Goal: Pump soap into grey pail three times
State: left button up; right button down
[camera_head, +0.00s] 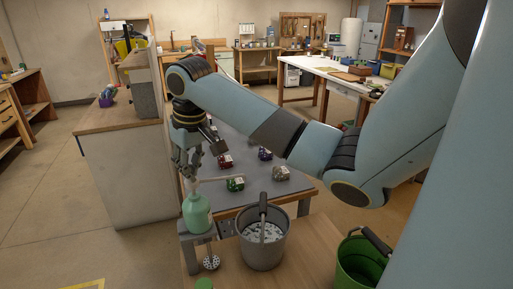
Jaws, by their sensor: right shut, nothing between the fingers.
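The grey pail (279,252) stands on the wooden surface at the lower middle. Pale speckled contents show inside it, and a dark handle rises across its mouth. A pale green soap bottle (197,215) stands upright on a small stand to the left of the pail. Its thin white spout (213,179) points right, towards the pail's side. My right gripper (188,176) is shut, pointing down just above the bottle at the pump top. The fingers partly hide the pump head, and I cannot tell whether they touch it. My left gripper is out of view.
A green pail (361,265) stands at the lower right, partly cut off by my arm. A grey-topped table (255,190) behind holds several small red, green and pale items. A wooden-topped cabinet (120,112) stands on the left.

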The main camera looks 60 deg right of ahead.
jog(key=shift+f, duration=1.05)
jog(key=shift+r, duration=1.7)
notch_tip(320, 180, up, 6)
